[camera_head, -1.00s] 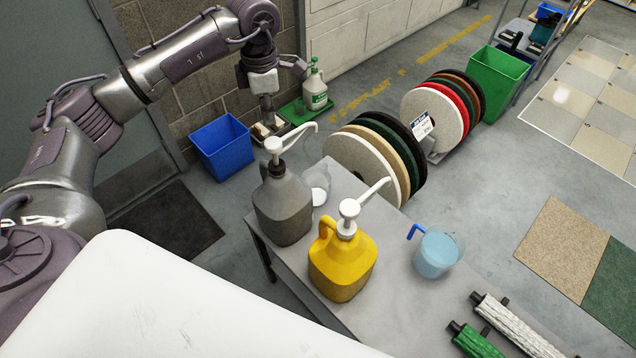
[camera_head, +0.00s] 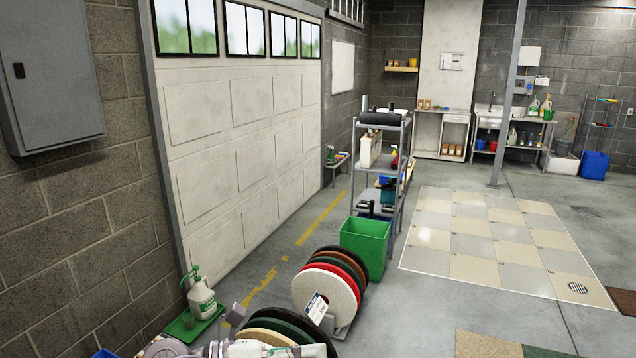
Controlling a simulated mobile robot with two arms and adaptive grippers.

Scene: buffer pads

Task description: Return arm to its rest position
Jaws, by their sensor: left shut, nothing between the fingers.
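My left gripper (camera_head: 238,330) shows only in part at the bottom edge, in front of the nearer stack of round pads. It is shut with nothing seen in it. The rest of the left arm is mostly cut off below the picture. The nearer stack of pads (camera_head: 287,330) has black, green and tan discs, partly hidden by my arm. The farther stack (camera_head: 322,285) has white, red, brown and black discs standing on edge, with a white label (camera_head: 317,308) at its front. My right gripper is not in view.
A green bin (camera_head: 366,245) stands behind the farther pads, beside a grey shelf cart (camera_head: 381,150). A white jug with a green pump (camera_head: 201,298) sits on a green tray (camera_head: 194,322) by the wall. A tiled floor panel (camera_head: 490,240) lies right. Grey floor between is clear.

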